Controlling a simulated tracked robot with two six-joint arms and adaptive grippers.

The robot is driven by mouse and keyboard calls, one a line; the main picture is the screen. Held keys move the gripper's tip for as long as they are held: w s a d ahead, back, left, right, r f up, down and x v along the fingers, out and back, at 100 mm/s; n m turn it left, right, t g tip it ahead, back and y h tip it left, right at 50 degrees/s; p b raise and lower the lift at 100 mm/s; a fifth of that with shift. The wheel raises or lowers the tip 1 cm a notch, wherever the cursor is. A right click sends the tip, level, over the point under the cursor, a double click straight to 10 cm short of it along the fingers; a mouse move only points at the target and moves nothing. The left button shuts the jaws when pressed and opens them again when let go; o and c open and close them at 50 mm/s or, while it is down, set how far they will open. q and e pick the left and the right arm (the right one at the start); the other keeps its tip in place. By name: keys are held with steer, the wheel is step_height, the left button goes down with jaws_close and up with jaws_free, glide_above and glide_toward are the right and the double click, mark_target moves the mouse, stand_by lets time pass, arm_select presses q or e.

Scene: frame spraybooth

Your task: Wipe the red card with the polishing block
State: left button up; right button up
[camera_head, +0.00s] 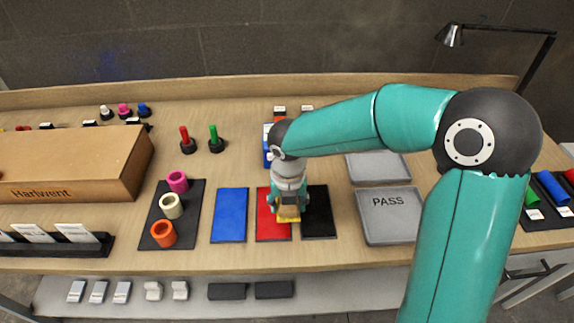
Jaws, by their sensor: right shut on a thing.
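The red card (272,228) lies flat on the bench between a blue card and a black card. My right gripper (288,204) is over the red card's right side, pointing down. It is shut on a yellowish block (288,214), taken to be the polishing block, which is mostly hidden by the gripper. The block is low over the red card near its right edge; I cannot tell whether it touches. My left gripper is not in view.
The blue card (230,215) and the black card (319,212) flank the red one. A grey PASS tray (390,237) is to the right. A dark mat (187,236) with pink, cream and orange rings is to the left. A cardboard box (75,160) stands farther left.

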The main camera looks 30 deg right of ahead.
steer(key=shift+r+p, duration=1.35)
steer(key=shift+r, duration=0.4)
steer(key=shift+f, duration=0.15)
